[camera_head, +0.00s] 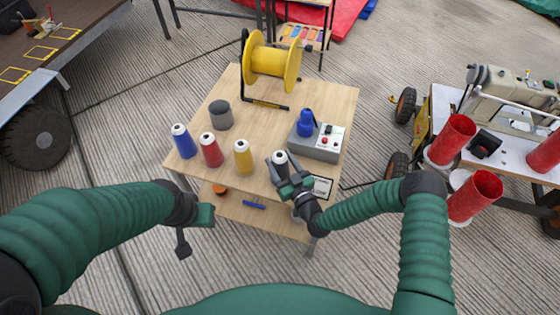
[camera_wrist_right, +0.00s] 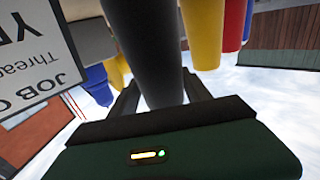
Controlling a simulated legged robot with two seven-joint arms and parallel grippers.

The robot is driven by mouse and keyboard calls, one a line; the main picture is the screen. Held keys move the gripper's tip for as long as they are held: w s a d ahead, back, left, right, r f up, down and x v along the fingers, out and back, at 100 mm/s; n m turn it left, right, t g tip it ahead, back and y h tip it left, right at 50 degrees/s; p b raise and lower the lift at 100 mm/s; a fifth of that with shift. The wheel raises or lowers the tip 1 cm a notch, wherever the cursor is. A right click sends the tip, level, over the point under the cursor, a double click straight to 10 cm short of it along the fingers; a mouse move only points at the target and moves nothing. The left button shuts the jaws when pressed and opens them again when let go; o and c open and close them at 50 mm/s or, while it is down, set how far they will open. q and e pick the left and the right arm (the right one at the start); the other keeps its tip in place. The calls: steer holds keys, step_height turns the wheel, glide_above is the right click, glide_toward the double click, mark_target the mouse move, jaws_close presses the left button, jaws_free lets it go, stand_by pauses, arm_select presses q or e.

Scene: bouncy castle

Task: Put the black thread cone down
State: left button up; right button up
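The black thread cone (camera_head: 280,158), dark with a pale top, is near the front edge of the wooden table. My right gripper (camera_head: 291,184) is around it from the front. In the right wrist view the black cone (camera_wrist_right: 150,55) stands between the two dark fingers, which appear to press on its sides. Whether its base touches the tabletop is hidden. My left gripper (camera_head: 190,230) is apart from the table, at its front left, and appears empty; its finger gap is unclear.
Blue (camera_head: 183,141), red (camera_head: 211,150) and yellow (camera_head: 243,157) cones stand in a row to the left on the table (camera_head: 313,98). A grey cylinder (camera_head: 220,115), yellow spool (camera_head: 271,60) and grey control box (camera_head: 315,143) stand behind. A card (camera_head: 321,186) hangs in front.

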steer(key=shift+o, duration=1.4)
steer(key=shift+a, duration=0.9)
steer(key=shift+s+d, duration=0.1)
steer(key=shift+d, duration=0.55)
steer(key=s+d+n+g, duration=0.1)
steer(key=s+d+g, duration=0.1)
steer(key=s, duration=0.1)
steer(key=s+d+f+n+g+h, duration=0.1)
steer(key=s+d+g, duration=0.1)
steer(key=s+d, duration=0.1)
steer(key=s+d+f+n+g+p, duration=0.1)
steer(key=s+d+g, duration=0.1)
steer(key=s+d, duration=0.1)
steer(key=shift+s+g+h, duration=0.3)
steer(key=shift+h, duration=0.1)
steer(key=s+d+r+m+g+h, duration=0.2)
steer(key=s+d+r+g+h, duration=0.15)
steer(key=d, duration=0.45)
arm_select(q)
steer(key=shift+a+r, duration=0.35)
steer(key=shift+a, duration=0.1)
arm_select(e)
steer(key=s+d+r+m+g+h, duration=0.3)
steer(key=s+r+m, duration=0.3)
steer(key=s+r, duration=0.3)
steer(key=s, duration=0.2)
steer(key=shift+s+r, duration=0.3)
steer(key=shift+r, duration=0.1)
steer(key=shift+d, duration=0.15)
